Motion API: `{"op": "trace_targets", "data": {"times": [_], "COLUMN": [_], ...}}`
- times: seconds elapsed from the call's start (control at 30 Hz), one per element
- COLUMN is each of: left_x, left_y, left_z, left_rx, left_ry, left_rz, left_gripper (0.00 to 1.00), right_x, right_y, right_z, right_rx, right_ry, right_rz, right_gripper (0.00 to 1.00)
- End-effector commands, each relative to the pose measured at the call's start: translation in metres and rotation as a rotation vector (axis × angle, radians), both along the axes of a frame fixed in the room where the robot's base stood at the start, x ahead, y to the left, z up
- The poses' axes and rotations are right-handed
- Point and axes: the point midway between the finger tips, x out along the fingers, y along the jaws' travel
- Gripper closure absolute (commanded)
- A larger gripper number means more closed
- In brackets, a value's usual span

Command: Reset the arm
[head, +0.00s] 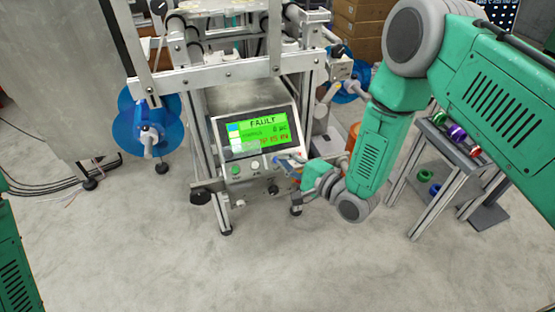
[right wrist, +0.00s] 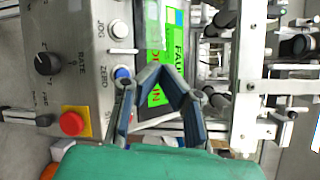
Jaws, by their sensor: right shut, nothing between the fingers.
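My right gripper (head: 285,163) reaches in from the right to the control panel (head: 222,128) of the machine, with its fingers shut and empty. In the right wrist view its dark blue fingers (right wrist: 162,72) meet in front of the panel, beside the blue button marked ZERO (right wrist: 122,73). I cannot tell whether they touch the panel. The screen (head: 257,133) is green and reads FAULT. A white JOG button (right wrist: 119,30), a RATE knob (right wrist: 47,63) and a red button on a yellow base (right wrist: 73,123) also show. My left gripper is out of view.
The metal machine frame (head: 205,75) stands above and around the panel, with a blue reel (head: 128,128) at its left. A small stand (head: 425,140) with coloured spools is at the right, behind my right arm. Cardboard boxes are at the back. The front floor (head: 200,270) is clear.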

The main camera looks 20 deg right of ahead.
Motion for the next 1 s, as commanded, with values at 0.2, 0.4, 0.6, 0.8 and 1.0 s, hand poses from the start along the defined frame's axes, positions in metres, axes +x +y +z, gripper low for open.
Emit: {"op": "trace_targets", "data": {"times": [0.2,0.4,0.6,0.8,1.0], "left_x": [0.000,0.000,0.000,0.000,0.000], "left_y": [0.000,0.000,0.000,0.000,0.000], "left_z": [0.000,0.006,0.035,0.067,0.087], "left_rx": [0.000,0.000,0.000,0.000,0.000], "left_ry": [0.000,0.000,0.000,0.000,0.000], "left_rz": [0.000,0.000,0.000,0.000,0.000], "left_gripper": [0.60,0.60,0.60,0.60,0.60], "right_x": [0.000,-0.009,-0.075,-0.194,-0.299], "right_y": [0.000,-0.002,-0.022,-0.063,-0.099], "right_z": [0.000,-0.005,-0.037,-0.056,-0.040], "right_rx": [0.000,-0.083,-0.574,-1.138,-1.426], "right_ry": [0.000,0.020,0.154,0.342,0.465], "right_rz": [0.000,-0.001,0.085,0.433,0.862], "right_gripper": [1.00,1.00,1.00,1.00,1.00]}}
